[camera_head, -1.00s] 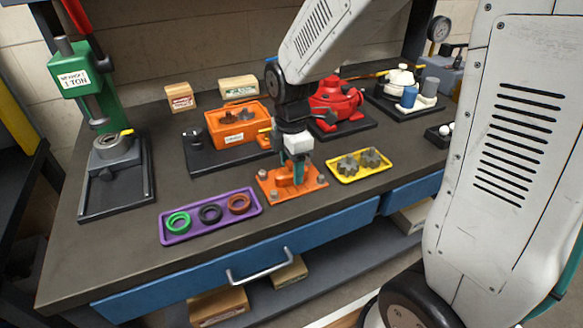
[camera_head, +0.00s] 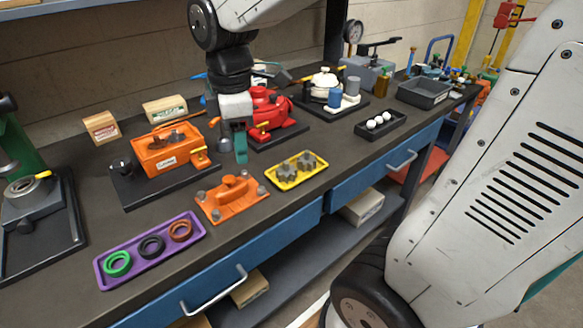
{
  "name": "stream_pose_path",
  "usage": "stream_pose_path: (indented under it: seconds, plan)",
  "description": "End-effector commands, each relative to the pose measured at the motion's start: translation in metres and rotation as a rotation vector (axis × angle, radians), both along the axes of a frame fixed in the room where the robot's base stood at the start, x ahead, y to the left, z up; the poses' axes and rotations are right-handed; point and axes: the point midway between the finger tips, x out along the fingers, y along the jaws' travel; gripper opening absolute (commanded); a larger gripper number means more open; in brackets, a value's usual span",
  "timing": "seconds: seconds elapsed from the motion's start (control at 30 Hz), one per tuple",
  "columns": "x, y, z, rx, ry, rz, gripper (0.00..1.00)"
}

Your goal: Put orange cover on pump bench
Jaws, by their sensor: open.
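The orange cover (camera_head: 232,199) is a flat plate with a raised handle and grey bolts at its corners. It lies on the bench top between the purple and yellow trays. The pump bench, seen as an open orange housing (camera_head: 160,163) with grey gears inside, stands on a black base behind and to the left. My gripper (camera_head: 235,150) points down, open and empty, above and behind the cover, apart from it. It is in front of the red pump (camera_head: 270,112) and partly hides it.
A purple tray (camera_head: 103,274) with three rings and a yellow tray (camera_head: 272,181) with gears flank the cover. A black tray (camera_head: 362,130) with white balls is to the right. A green press stands at the left edge. Labelled boxes (camera_head: 165,109) stand behind the housing.

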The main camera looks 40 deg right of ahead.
Motion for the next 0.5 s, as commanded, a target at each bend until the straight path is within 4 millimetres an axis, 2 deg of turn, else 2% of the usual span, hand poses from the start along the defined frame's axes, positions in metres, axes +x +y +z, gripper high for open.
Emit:
stream_pose_path:
  seconds: [0.03,0.1,0.23,0.3,0.4,0.5]
  plan:
    - [-0.023,-0.005,0.008,0.006,-0.019,-0.135,0.54]
    - [-0.053,-0.009,0.014,0.017,-0.036,-0.348,0.54]
    - [-0.103,-0.016,0.016,0.042,-0.059,-0.715,0.54]
    - [-0.124,-0.018,0.014,0.056,-0.068,-0.878,0.54]
    - [-0.145,-0.020,0.010,0.072,-0.076,-1.052,0.54]
    - [-0.156,-0.021,0.008,0.082,-0.079,-1.152,0.54]
